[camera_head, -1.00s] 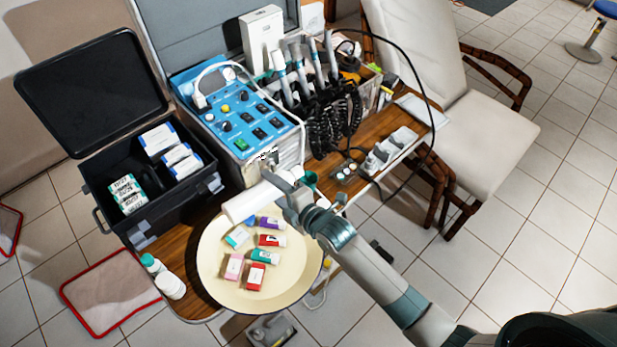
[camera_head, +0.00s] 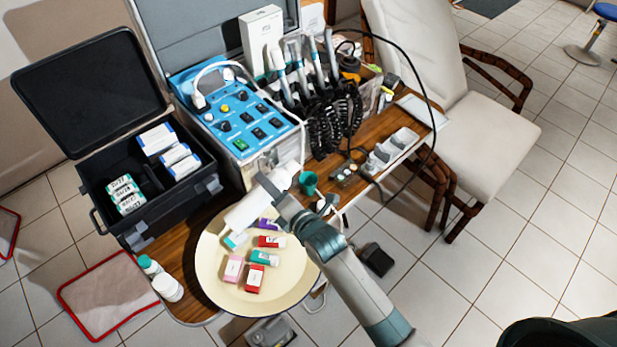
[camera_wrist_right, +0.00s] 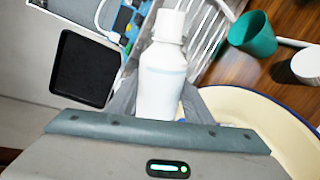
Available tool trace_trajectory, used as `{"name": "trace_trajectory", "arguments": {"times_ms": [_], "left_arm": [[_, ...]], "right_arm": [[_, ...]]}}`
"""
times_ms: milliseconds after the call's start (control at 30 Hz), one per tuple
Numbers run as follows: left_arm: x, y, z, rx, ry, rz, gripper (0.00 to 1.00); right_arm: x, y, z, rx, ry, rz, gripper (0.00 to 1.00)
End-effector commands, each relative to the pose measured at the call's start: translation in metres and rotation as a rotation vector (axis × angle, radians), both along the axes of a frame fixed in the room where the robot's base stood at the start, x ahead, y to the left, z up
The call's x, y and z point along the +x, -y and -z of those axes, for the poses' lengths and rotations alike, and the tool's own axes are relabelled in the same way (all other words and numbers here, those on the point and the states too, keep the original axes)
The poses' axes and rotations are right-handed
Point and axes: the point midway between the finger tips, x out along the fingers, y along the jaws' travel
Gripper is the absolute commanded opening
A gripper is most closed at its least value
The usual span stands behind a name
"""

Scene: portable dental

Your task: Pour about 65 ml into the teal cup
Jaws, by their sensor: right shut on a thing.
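My right gripper (camera_head: 270,191) is shut on a white bottle (camera_head: 245,211) and holds it tilted above the cream round tray. In the right wrist view the bottle (camera_wrist_right: 162,80) stands between my fingers, its narrower white top (camera_wrist_right: 169,24) pointing away from the gripper. I cannot tell whether that top is a cap. The teal cup (camera_head: 308,182) stands on the wooden table, right of the bottle and apart from it. It also shows in the right wrist view (camera_wrist_right: 253,36), right of the bottle top. My left gripper is not in view.
The cream tray (camera_head: 215,275) holds several small coloured boxes. The blue control unit (camera_head: 235,115) and dark coiled cords (camera_head: 335,120) stand behind. An open black case (camera_head: 140,228) is at left. A small vial rack (camera_head: 345,172) is right of the cup.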

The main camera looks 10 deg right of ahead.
Motion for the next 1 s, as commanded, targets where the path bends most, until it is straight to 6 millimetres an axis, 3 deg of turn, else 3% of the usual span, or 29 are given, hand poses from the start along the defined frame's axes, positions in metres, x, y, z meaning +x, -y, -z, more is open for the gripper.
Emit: {"name": "trace_trajectory", "arguments": {"times_ms": [1000], "left_arm": [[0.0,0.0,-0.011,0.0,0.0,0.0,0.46]], "right_arm": [[0.002,0.004,-0.01,-0.072,0.045,0.0,0.18]]}}
